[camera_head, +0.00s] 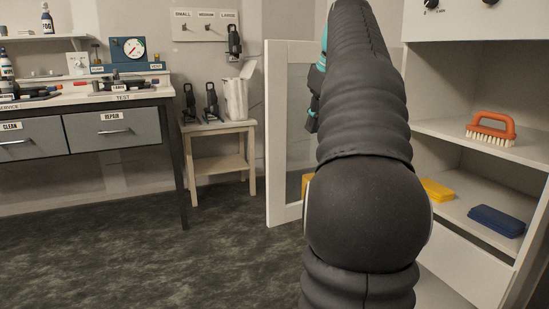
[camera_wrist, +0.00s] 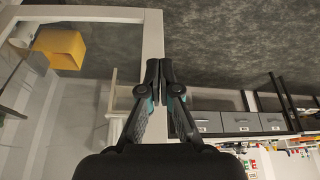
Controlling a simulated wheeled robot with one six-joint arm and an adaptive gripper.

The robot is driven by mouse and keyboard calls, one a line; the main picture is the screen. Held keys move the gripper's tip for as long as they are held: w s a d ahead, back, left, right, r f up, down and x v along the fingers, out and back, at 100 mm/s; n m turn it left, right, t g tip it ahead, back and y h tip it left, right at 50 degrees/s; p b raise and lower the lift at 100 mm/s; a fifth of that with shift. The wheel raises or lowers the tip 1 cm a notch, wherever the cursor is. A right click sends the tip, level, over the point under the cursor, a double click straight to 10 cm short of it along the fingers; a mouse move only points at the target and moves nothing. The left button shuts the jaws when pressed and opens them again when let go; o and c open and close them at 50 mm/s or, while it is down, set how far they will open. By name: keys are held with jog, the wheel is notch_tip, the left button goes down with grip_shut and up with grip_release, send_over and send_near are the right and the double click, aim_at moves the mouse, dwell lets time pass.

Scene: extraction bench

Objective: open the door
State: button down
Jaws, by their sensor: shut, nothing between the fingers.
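The door (camera_head: 283,130) has a white frame around a clear pane. In the head view it stands swung out from the white cabinet (camera_head: 455,158), whose shelves show open behind it. My arm hides its hinge side and much of its pane. In the wrist view the door's frame (camera_wrist: 152,32) runs behind my gripper (camera_wrist: 160,75). My gripper is shut and empty, with its fingertips close together over the frame's edge; I cannot tell whether they touch it. In the head view only part of my gripper shows, beside my arm.
The cabinet shelves hold an orange brush (camera_head: 491,129), a yellow block (camera_head: 436,190) and a blue block (camera_head: 497,221). A small wooden table (camera_head: 218,164) stands beyond the door. A workbench (camera_head: 84,98) with grey drawers is at left. The dark floor (camera_head: 150,260) before them is clear.

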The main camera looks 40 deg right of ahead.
jog(key=w+f+b, duration=0.3)
jog(key=w+f, duration=0.4)
jog(key=f, duration=0.2)
jog(key=shift+w+d+b, duration=0.25)
jog(key=shift+d+b, duration=0.05)
jog(key=shift+d, duration=0.15)
